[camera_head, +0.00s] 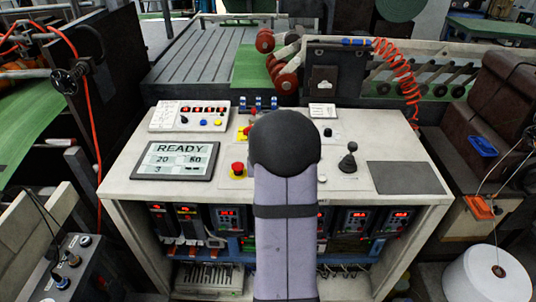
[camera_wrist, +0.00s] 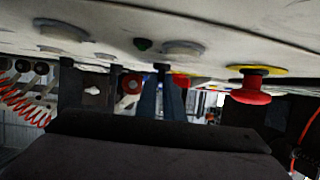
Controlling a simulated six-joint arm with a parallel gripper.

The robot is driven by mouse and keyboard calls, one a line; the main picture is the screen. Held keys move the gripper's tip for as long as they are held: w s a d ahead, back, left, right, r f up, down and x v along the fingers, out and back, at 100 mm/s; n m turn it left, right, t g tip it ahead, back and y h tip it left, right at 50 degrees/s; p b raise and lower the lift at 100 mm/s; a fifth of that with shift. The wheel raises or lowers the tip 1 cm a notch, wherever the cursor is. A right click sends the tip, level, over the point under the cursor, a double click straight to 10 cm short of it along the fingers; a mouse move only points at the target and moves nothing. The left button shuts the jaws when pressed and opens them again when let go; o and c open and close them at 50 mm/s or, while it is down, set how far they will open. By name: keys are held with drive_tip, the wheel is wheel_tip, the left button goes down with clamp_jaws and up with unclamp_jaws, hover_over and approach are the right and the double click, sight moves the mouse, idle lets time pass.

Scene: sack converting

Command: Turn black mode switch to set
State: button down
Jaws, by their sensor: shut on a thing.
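My gripper shows in the wrist view (camera_wrist: 162,88), where the picture is upside down and the console top (camera_wrist: 230,30) runs along the upper edge. Its two dark blue fingers reach up to the console and are closed on a small black piece (camera_wrist: 162,66), which looks like the black mode switch. The fingers cover most of it, so I cannot tell which way it points. In the head view my arm hides the gripper and that spot on the console (camera_head: 130,185).
A red emergency stop button on a yellow base (camera_head: 238,170) is left of my arm, and it also shows in the wrist view (camera_wrist: 250,88). A READY display (camera_head: 176,160), a button box (camera_head: 190,116), a black joystick (camera_head: 348,160) and a dark pad (camera_head: 404,177) share the console.

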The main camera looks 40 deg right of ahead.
drive_tip(key=shift+s+d+n+t+y, duration=0.15)
drive_tip(key=shift+d+n+t+y, duration=0.1)
drive_tip(key=shift+n+t+y, duration=0.4)
drive_tip(key=n+y+p, duration=0.1)
drive_tip(key=n+t+y+p, duration=0.1)
drive_tip(key=shift+s+d+r+n+y+p, duration=0.1)
drive_tip(key=shift+d+r+n+y+p, duration=0.05)
drive_tip(key=shift+r+n+y+p, duration=0.15)
drive_tip(key=n+y+p, duration=0.2)
drive_tip(key=p, duration=0.1)
drive_tip(key=shift+d+n+t+y+p, duration=0.2)
drive_tip(key=shift+n+t+y+p, duration=0.05)
drive_tip(key=shift+t+y+p, duration=0.1)
drive_tip(key=shift+f+n+y+p, duration=0.2)
drive_tip(key=shift+n+y+p, duration=0.6)
drive_tip(key=shift+y, duration=0.1)
drive_tip(key=c, duration=1.9)
unclamp_jaws()
drive_tip(key=shift+o, duration=0.2)
